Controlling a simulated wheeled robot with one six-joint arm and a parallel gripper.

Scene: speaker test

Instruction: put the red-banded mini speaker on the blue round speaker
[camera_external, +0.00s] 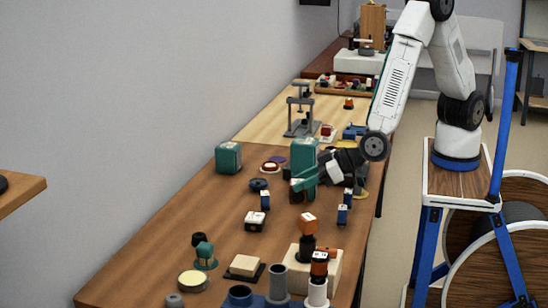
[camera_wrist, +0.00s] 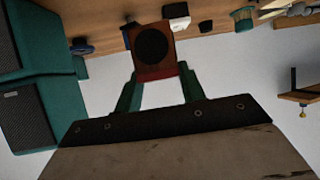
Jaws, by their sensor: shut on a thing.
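My gripper (camera_external: 299,186) has green fingers and is shut on the red-banded mini speaker (camera_wrist: 154,46), a small reddish-brown box with a round black driver. In the wrist view the fingers (camera_wrist: 157,92) reach to its red lower band. In the external view the mini speaker (camera_external: 298,196) is small, dark and partly covered by the fingers; it appears to be held above the table. The blue round speaker (camera_external: 259,184) appears as a low dark-blue disc on the table, left of my gripper. A blue round shape, likely the same one, shows in the wrist view (camera_wrist: 82,47).
A tall teal speaker (camera_external: 304,153) stands right behind my gripper. A teal box (camera_external: 228,157) stands farther left. Small blue blocks (camera_external: 265,199) and a white box (camera_external: 255,222) are in front.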

